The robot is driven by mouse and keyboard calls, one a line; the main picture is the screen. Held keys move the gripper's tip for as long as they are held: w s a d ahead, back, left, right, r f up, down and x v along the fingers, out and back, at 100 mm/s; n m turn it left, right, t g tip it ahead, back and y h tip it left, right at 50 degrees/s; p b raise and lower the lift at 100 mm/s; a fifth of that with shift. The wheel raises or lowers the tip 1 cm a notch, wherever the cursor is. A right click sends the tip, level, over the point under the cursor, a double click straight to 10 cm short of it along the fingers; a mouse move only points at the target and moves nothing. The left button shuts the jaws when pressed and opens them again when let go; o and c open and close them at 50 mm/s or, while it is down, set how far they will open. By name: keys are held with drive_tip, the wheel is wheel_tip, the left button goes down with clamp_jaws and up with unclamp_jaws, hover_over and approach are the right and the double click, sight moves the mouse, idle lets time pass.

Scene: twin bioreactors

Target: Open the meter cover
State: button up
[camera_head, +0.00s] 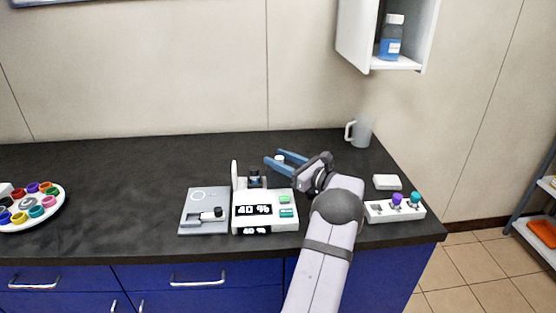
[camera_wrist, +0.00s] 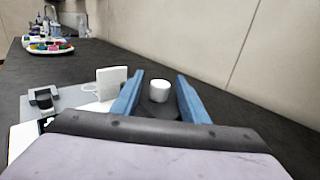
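The white meter (camera_head: 262,225) sits on the dark bench and its display reads 40 %. A thin white panel (camera_head: 234,174), seemingly the meter cover, stands upright at its back left; it also shows in the wrist view (camera_wrist: 112,82). My gripper (camera_head: 276,158) is behind and right of the meter, its blue fingers spread apart. In the wrist view, my gripper (camera_wrist: 159,86) is open and a small white cylinder (camera_wrist: 159,92) appears between the fingers, with visible gaps on both sides. The panel is outside the fingers, to their left. My arm hides part of the bench right of the meter.
A grey plate (camera_head: 205,198) with a small black-topped item adjoins the meter's left. A white rack (camera_head: 395,212) with purple and teal knobs, a small white box (camera_head: 387,182) and a mug (camera_head: 360,132) are at right. A round tray (camera_head: 58,208) is far left. The middle-left bench is clear.

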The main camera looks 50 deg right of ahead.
drive_tip(key=s+b, duration=0.1)
drive_tip(key=s, duration=0.6)
drive_tip(key=shift+s+b, duration=0.15)
drive_tip(key=shift+b, duration=0.2)
drive_tip(key=shift+r, duration=0.1)
idle(0.3)
